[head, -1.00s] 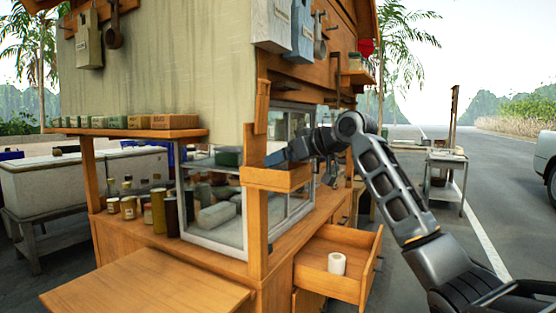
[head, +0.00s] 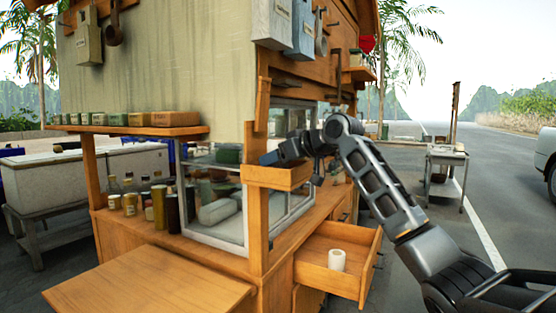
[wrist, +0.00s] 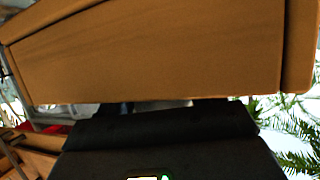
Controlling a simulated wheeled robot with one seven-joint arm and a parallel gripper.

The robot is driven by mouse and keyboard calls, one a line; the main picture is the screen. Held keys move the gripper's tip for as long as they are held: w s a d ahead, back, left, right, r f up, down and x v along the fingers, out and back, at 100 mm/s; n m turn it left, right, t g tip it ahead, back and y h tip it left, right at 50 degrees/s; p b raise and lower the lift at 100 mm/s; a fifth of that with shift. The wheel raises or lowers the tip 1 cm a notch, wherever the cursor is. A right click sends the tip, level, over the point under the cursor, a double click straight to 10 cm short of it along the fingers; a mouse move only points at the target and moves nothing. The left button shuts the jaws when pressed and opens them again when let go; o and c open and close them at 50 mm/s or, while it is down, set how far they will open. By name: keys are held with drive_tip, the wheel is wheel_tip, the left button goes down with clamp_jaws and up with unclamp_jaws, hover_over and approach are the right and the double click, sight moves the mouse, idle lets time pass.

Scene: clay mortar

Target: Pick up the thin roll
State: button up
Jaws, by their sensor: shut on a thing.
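My gripper (head: 270,157) is at the small wooden box (head: 277,178) on the corner post of the stall, in the head view. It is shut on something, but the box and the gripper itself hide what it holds. In the wrist view the dark gripper body fills the bottom, and a plain wooden panel (wrist: 150,50) fills the top, very close. A short white roll (head: 337,260) stands upright in the open drawer, well below and right of my gripper. I cannot make out a thin roll elsewhere.
The open drawer (head: 322,280) juts out below my arm. Glass panes (head: 215,205) and the wooden post (head: 258,225) stand beside the box. Jars (head: 128,204) line the counter at left. A fold-out board (head: 150,285) is clear.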

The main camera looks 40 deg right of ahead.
drive_tip(key=shift+c, duration=0.6)
